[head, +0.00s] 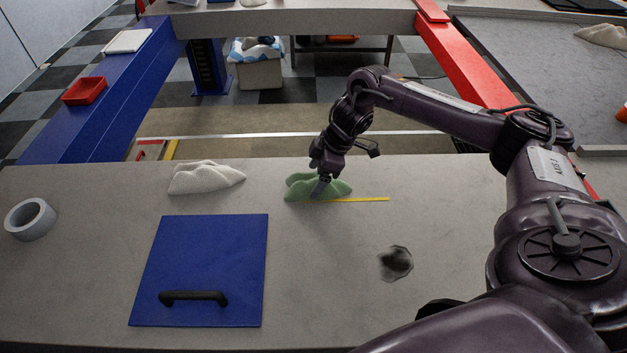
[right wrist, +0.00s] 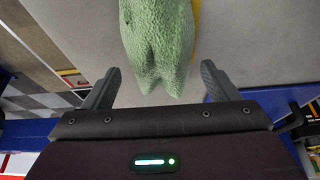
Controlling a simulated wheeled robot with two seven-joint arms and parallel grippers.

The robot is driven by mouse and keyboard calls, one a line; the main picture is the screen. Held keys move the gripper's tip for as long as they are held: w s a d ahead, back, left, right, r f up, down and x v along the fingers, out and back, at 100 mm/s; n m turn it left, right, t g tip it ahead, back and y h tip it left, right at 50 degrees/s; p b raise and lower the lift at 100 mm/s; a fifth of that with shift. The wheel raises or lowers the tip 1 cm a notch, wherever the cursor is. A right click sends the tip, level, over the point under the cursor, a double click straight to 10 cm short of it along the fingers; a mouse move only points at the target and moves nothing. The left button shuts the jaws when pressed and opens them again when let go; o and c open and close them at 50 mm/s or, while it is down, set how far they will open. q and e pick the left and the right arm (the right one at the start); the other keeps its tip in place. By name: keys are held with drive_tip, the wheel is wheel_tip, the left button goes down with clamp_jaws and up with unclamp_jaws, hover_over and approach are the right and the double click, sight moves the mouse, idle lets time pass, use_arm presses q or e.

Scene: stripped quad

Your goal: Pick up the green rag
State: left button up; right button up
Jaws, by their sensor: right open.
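The green rag (head: 333,187) lies crumpled on the grey table, right of the white rag, at the table's far side. My right gripper (head: 321,188) is over the rag, pointing down, with its fingers at it. In the right wrist view the green rag (right wrist: 158,45) reaches in from the top, between the lines of the two fingers. The right gripper (right wrist: 158,82) is open there, with one finger on each side and a visible gap to the rag. My left gripper does not show.
A white rag (head: 205,177) lies to the left. A blue panel with a black handle (head: 205,250) lies front left, and a grey tape roll (head: 31,219) at far left. A yellow strip (head: 362,199) lies beside the green rag.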

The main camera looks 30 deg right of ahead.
sight(316, 175)
drive_tip(key=shift+f, duration=0.1)
drive_tip(key=c, duration=0.5)
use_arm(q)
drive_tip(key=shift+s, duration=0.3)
use_arm(e)
drive_tip(key=c, duration=0.6)
drive_tip(key=shift+o, duration=0.2)
drive_tip(key=shift+r, duration=0.2)
